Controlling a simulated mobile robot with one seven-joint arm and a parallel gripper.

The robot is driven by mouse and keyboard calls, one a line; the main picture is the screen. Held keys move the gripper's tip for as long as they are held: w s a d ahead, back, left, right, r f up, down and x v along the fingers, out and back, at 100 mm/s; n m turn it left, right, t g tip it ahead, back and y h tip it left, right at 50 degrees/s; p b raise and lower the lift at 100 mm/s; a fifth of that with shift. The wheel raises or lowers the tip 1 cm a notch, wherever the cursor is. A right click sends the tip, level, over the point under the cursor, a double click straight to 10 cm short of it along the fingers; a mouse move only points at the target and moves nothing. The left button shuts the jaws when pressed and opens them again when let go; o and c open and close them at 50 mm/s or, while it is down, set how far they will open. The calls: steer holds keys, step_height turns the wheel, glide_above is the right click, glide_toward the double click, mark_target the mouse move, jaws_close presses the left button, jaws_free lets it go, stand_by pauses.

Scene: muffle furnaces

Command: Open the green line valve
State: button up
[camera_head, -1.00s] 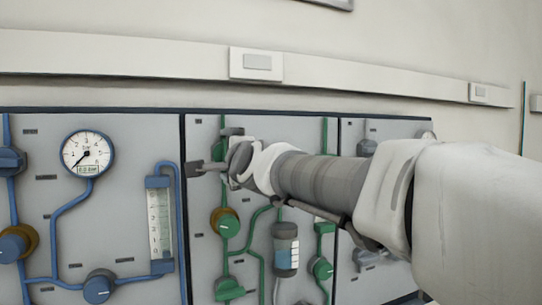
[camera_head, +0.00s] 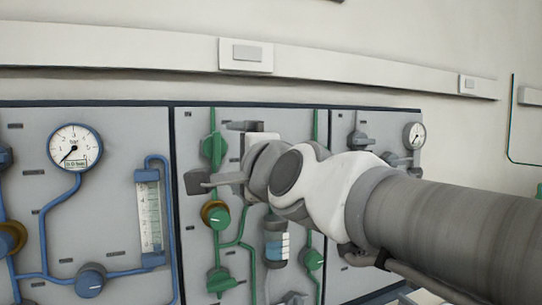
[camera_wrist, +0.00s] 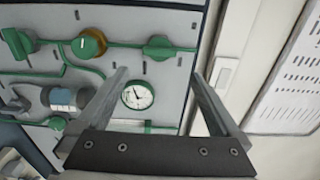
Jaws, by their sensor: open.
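The green line runs down the middle panel. Its upper green valve handle (camera_head: 213,150) is at the top of the pipe; in the wrist view this handle (camera_wrist: 158,47) shows at the upper right. Below it are a green knob with a brass collar (camera_head: 215,213) and a lower green handle (camera_head: 220,281). My gripper (camera_head: 220,155) is open and empty in front of the upper handle. In the wrist view my gripper's fingertips (camera_wrist: 158,74) lie to either side of that handle and just short of it in the picture. Contact is not visible.
A green-rimmed gauge (camera_wrist: 138,95) sits between my fingers in the wrist view. A labelled cylinder (camera_head: 275,245) and another green knob (camera_head: 313,259) are to the right on the panel. The left panel carries a blue line with a gauge (camera_head: 75,147) and a flow tube (camera_head: 149,215).

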steer(key=v, duration=0.4)
steer(key=shift+s+d, duration=0.1)
steer(key=shift+s, duration=0.05)
stand_by(0.4)
steer(key=s+d+f+n+g+h, duration=0.25)
steer(key=d+f+n, duration=0.2)
steer(key=f, duration=0.55)
steer(key=s+d+f+n+g+h, duration=0.2)
steer(key=s+d+f+n+g, duration=0.15)
steer(key=d+f, duration=0.45)
steer(key=s+d+f+n+g+h+p, duration=0.2)
steer(key=s+d+f+n+g+h, duration=0.25)
steer(key=s+d+f, duration=0.4)
step_height(320, 180, up, 15)
steer(key=a+y+p, duration=0.1)
steer(key=a+p, duration=0.1)
steer(key=p, duration=1.5)
steer(key=shift+r+n, duration=0.15)
steer(key=shift+n, duration=0.1)
